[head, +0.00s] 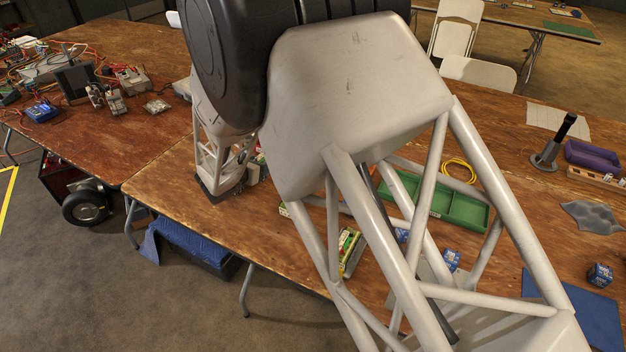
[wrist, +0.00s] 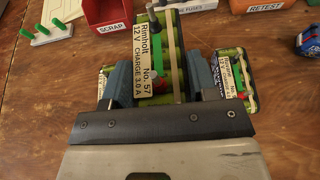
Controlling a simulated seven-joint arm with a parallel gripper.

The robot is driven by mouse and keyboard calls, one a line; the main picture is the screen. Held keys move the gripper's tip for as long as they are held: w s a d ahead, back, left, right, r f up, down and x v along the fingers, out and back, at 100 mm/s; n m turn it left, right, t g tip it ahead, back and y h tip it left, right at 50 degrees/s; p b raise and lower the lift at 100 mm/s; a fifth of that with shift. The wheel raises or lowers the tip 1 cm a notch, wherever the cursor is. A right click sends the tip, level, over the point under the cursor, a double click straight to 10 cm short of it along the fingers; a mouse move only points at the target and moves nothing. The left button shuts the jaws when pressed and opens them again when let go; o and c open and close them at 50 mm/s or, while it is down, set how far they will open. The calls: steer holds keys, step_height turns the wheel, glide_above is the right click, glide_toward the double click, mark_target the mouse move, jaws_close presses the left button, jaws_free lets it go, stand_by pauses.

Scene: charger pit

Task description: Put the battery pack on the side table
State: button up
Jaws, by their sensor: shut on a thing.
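A green battery pack (wrist: 173,60) with a white label, "Rimholt No. 57", is between my gripper's (wrist: 160,76) two blue-grey fingers in the wrist view. The fingers are shut on its sides. Its near end runs towards the gripper's dark plate, and how high it is above the table is unclear. A similar pack (wrist: 245,82) lies right of the right finger, and part of another shows left of the left finger. In the head view my arm hides the gripper and the held pack. A green-and-white pack (head: 350,252) shows behind my arm's struts.
A second wooden table (head: 150,150) stands at left, with wired instruments at its back and bare wood in front. The main table holds a green tray (head: 462,208) and a purple tray (head: 593,157). The wrist view shows a red SCRAP bin (wrist: 107,14) and green pegs (wrist: 40,29).

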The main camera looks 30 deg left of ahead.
glide_above(263, 199)
steer(key=shift+w+f, duration=0.15)
steer(key=shift+f, duration=2.95)
steer(key=shift+f, duration=1.85)
steer(key=shift+f, duration=0.15)
steer(key=o, duration=1.4)
steer(key=shift+c, duration=0.2)
